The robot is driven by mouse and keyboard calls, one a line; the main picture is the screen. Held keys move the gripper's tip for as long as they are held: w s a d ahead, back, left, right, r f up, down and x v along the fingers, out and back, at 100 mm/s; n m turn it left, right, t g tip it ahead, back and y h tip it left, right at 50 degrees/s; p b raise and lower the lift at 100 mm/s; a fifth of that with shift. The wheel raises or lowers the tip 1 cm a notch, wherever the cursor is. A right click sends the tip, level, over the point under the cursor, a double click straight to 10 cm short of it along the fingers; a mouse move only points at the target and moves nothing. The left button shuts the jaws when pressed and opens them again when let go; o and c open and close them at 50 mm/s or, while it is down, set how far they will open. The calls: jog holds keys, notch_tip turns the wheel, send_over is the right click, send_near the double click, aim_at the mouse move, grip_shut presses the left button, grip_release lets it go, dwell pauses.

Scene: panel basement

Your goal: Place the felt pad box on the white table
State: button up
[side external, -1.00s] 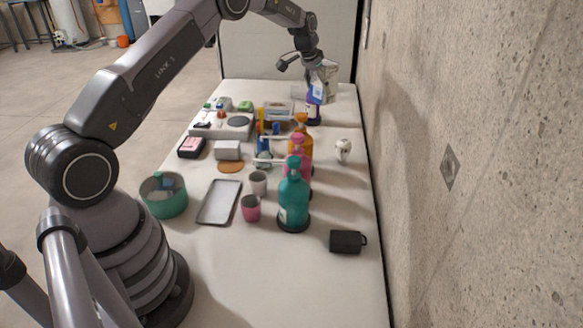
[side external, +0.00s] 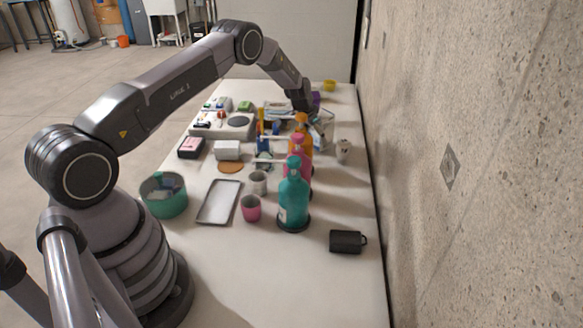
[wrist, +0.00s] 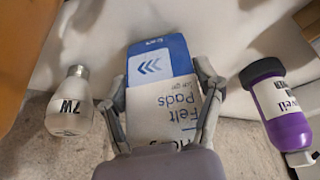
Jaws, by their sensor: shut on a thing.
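The felt pad box (wrist: 160,98) is white with a blue top part and "Felt Pads" lettering. My gripper (wrist: 160,82) is shut on it, one finger along each side, in the wrist view. In the side view my gripper (side external: 321,118) is low over the far right part of the white table (side external: 345,205), behind the orange bottle. The box is hard to make out there, and I cannot tell whether it touches the table.
A 7W bulb (wrist: 72,104) stands left of the box and a purple bottle (wrist: 275,105) right of it. Orange (side external: 302,125), pink (side external: 298,150) and teal (side external: 293,200) bottles stand nearer the camera. A wall runs along the right edge.

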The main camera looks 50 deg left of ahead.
jog(key=shift+f, duration=0.4)
jog(key=o, duration=1.2)
